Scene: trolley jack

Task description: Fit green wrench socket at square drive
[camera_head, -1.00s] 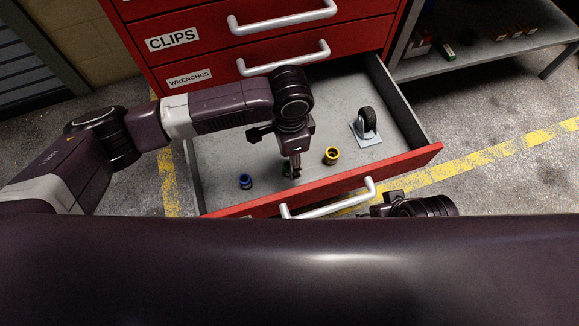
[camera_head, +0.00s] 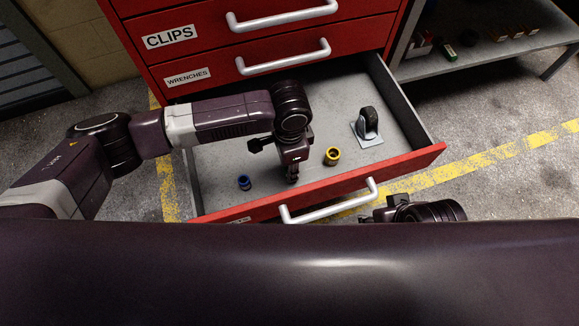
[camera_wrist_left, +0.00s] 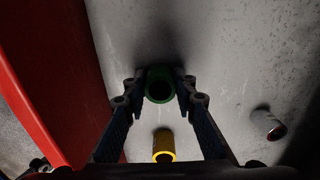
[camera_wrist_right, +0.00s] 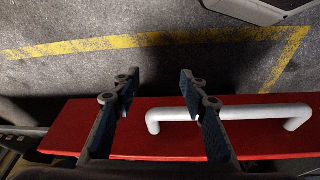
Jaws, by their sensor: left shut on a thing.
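The green wrench socket (camera_wrist_left: 160,84) shows in the left wrist view as a round, open-ended ring between the fingertips of my left gripper (camera_wrist_left: 159,88). That gripper is shut on it, over the grey floor of the open drawer. In the head view my left gripper (camera_head: 292,177) points down inside the drawer near its front panel, and I cannot make out the green socket there. I cannot tell whether the socket touches the drawer floor. My right gripper (camera_wrist_right: 155,92) is open and empty above the drawer's front handle. I see no square drive.
The open drawer (camera_head: 225,165) holds a blue socket (camera_head: 245,183), a yellow socket (camera_head: 332,156) and a caster wheel (camera_head: 367,127). The yellow socket (camera_wrist_left: 164,146) stands close to my left gripper. The red front panel and its handle (camera_wrist_right: 230,114) lie below my right gripper. A grey shelf (camera_head: 490,50) stands at the right.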

